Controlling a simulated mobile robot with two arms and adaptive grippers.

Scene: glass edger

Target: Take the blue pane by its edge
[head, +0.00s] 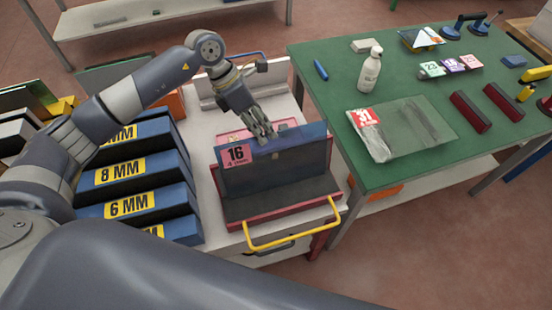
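The blue pane (290,160) stands upright, leaning slightly, in a red-framed tray (240,222) with a dark bed. A pink label marked 16 (236,155) is at its upper left. My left gripper (265,138) comes down from above, with its fingertips at the middle of the pane's top edge. I cannot tell whether the fingers are closed on the edge or only beside it. My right gripper is not in view.
Blue racks (160,172) marked in MM stand left of the tray. A yellow handle (292,232) sticks out in front.

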